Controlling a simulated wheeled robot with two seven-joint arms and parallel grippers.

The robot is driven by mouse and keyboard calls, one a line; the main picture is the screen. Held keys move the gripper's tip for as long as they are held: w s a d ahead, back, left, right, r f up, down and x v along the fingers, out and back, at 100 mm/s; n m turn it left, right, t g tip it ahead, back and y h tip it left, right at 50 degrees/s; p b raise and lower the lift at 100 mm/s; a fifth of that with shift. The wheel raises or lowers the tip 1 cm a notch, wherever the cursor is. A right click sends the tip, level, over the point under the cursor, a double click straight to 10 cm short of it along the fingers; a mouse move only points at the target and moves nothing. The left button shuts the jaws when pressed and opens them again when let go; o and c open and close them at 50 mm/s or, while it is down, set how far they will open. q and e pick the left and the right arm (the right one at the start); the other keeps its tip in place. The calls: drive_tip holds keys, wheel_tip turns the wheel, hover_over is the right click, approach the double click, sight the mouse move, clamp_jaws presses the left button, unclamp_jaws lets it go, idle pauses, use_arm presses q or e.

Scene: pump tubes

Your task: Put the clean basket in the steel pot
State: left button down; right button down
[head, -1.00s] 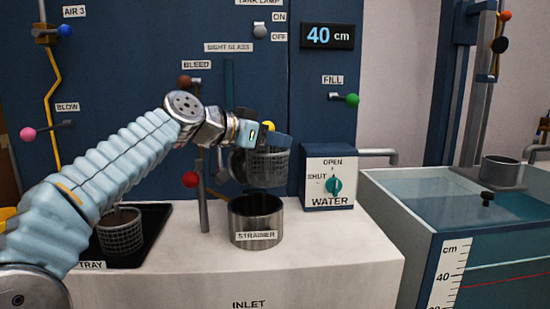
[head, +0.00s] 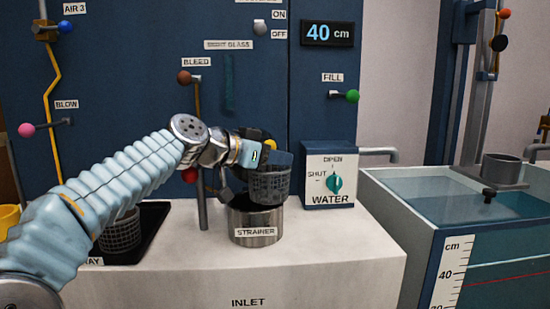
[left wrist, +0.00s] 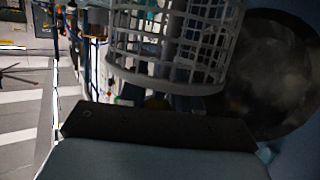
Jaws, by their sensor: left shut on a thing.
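My left gripper (head: 266,158) is shut on a grey mesh basket (head: 270,187), held by its upper part. The basket is roughly upright, its lower edge about level with the rim of the steel pot (head: 256,230) labelled STRAINER. It covers part of the pot's opening and sits slightly to the right; I cannot tell whether its bottom has entered. In the left wrist view the open mesh of the held basket (left wrist: 172,45) shows, with a dark round shape beside it. A second mesh basket (head: 120,232) stands in the black tray, partly hidden by my arm. My right gripper is not in view.
The WATER box (head: 330,180) stands close right of the held basket. A vertical pipe (head: 202,205) with a red knob is left of the pot. The white counter (head: 330,245) is clear in front. A water tank (head: 450,195) stands at the right.

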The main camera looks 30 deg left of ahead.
use_arm(q)
drive_tip(key=c, duration=0.8)
unclamp_jaws()
drive_tip(key=shift+r+p, duration=0.25)
drive_tip(key=shift+p, duration=0.15)
drive_tip(key=shift+r+p, duration=0.5)
drive_tip(key=shift+p, duration=0.1)
drive_tip(key=shift+b+v, duration=1.05)
drive_tip(key=shift+v, duration=4.95)
